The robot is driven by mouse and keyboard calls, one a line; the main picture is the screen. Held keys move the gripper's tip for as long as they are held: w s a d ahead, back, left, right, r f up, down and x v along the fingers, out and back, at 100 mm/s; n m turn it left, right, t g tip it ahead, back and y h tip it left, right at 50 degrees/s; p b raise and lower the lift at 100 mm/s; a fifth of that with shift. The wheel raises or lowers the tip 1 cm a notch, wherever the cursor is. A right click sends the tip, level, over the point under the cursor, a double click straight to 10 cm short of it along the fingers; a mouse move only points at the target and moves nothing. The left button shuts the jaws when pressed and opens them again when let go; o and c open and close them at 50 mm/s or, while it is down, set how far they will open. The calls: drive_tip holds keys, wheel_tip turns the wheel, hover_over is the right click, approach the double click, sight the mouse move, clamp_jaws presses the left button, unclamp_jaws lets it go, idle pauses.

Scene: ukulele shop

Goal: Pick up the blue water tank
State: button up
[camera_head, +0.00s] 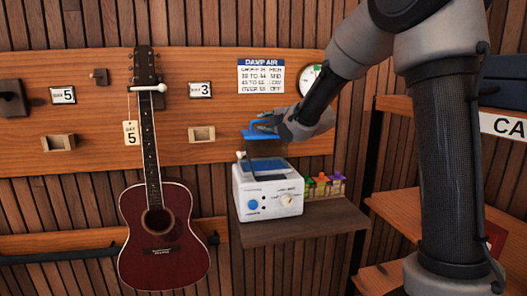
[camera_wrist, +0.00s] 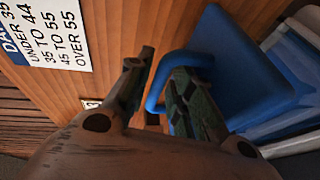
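The blue water tank has a blue lid and looped handle (camera_head: 262,131) above a dark see-through body (camera_head: 266,148). It is upright at the top of the white humidifier (camera_head: 268,200); I cannot tell whether it is fully seated. In the wrist view, the blue lid (camera_wrist: 240,65) fills the upper right, and the handle (camera_wrist: 160,82) runs between my fingers. My gripper (camera_head: 274,124) comes in from the right at handle height. In the wrist view, my gripper (camera_wrist: 163,72) has its fingers apart around the handle. Part of the handle is hidden behind the right finger.
The humidifier stands on a brown wall shelf (camera_head: 300,222), with small coloured bottles (camera_head: 324,186) just right of it. A dark red guitar (camera_head: 163,235) hangs at left. A humidity chart (camera_head: 261,76) and gauge (camera_head: 311,79) are on the panel behind. Wooden shelving (camera_head: 400,207) stands at right.

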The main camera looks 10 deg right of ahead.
drive_tip(key=shift+w, duration=0.1)
drive_tip(key=shift+c, duration=0.4)
clamp_jaws()
drive_tip(key=shift+r, duration=0.1)
